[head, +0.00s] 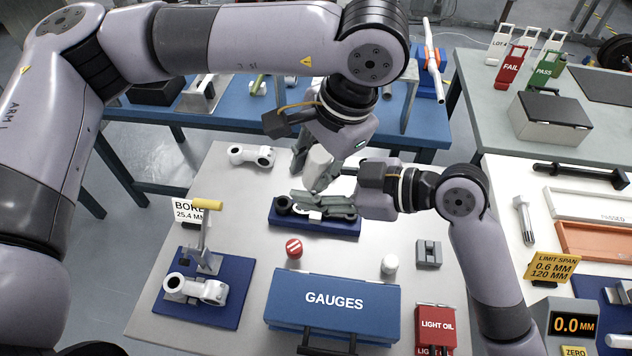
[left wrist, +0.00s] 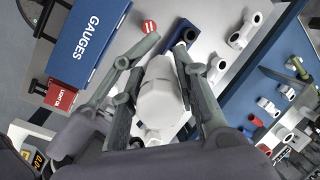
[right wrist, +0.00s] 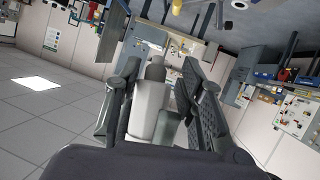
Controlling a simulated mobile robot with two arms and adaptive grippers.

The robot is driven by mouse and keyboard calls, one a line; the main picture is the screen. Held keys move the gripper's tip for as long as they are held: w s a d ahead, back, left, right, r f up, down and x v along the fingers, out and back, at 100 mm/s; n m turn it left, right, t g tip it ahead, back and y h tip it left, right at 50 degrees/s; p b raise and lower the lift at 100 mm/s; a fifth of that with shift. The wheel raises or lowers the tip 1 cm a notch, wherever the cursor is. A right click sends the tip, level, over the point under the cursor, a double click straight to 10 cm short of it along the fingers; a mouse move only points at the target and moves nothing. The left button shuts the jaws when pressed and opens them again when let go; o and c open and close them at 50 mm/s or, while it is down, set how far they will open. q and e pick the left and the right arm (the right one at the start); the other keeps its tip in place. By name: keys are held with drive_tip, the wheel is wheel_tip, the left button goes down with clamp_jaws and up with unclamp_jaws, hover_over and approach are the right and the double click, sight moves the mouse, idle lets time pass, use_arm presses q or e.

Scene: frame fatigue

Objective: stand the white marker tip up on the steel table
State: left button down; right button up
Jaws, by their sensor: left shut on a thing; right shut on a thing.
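The white marker (head: 318,165) is held above the middle of the steel table (head: 232,215), clear of its surface. It is tilted, with its broad white end up and its narrower part down between the fingers. My left gripper (head: 322,172) reaches down from above and is shut on it; the marker (left wrist: 163,100) fills the left wrist view between the fingers. My right gripper (head: 322,203) comes in from the right, lower, and is also shut on it. The right wrist view shows the white body (right wrist: 149,103) with a grey end between the fingers. The fingers partly hide the marker.
A blue block (head: 340,228) with a metal part lies just below the grippers. A red-and-white round piece (head: 293,248), a small white cylinder (head: 389,264), a blue GAUGES case (head: 335,300) and a light oil can (head: 436,325) stand nearer.

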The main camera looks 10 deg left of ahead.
drive_tip(key=shift+c, duration=0.7)
drive_tip(key=o, duration=1)
